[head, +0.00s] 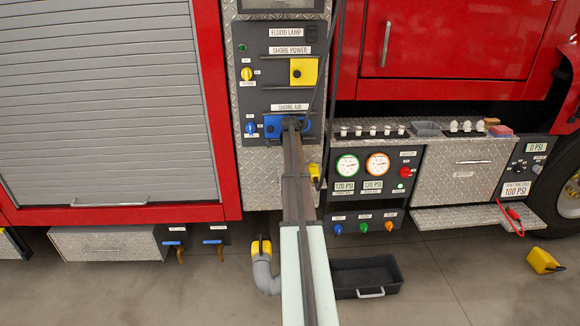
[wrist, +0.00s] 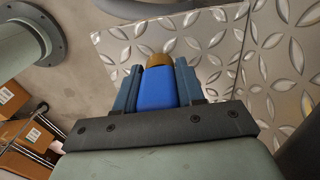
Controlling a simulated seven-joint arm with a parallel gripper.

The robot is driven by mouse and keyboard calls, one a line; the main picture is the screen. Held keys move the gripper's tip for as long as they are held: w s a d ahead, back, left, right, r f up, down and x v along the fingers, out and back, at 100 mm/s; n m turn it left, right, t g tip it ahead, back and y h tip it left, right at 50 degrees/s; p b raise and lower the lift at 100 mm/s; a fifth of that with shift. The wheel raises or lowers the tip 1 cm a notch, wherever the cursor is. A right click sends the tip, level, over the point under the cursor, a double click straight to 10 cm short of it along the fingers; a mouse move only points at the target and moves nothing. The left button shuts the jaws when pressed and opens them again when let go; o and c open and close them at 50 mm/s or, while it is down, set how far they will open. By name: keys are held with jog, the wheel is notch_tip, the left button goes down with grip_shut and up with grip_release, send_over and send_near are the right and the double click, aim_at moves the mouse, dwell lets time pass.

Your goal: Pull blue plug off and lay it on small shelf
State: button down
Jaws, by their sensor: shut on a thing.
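My gripper (head: 291,123) reaches up to the panel marked SHORE AIR in the head view. In the wrist view, my gripper (wrist: 157,88) is shut on the blue plug (wrist: 157,92), whose brass end points away from the jaws. No socket shows around the brass end in the wrist view; silver tread plate (wrist: 210,45) lies behind it. In the head view, the blue shore air fitting (head: 271,126) shows beside my gripper, which hides the plug. A small tread-plate shelf (head: 460,218) sticks out low at the right; I cannot tell whether it is the task's shelf.
A yellow cover (head: 303,72) sits above on the shore power panel. A dark cable (head: 336,60) hangs close to my arm. Gauges (head: 377,163) and a silver drawer (head: 462,166) are to the right. A black tray (head: 366,277) stands on the floor.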

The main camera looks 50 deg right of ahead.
jog(key=shift+f, duration=0.45)
jog(key=c, duration=0.6)
grip_release()
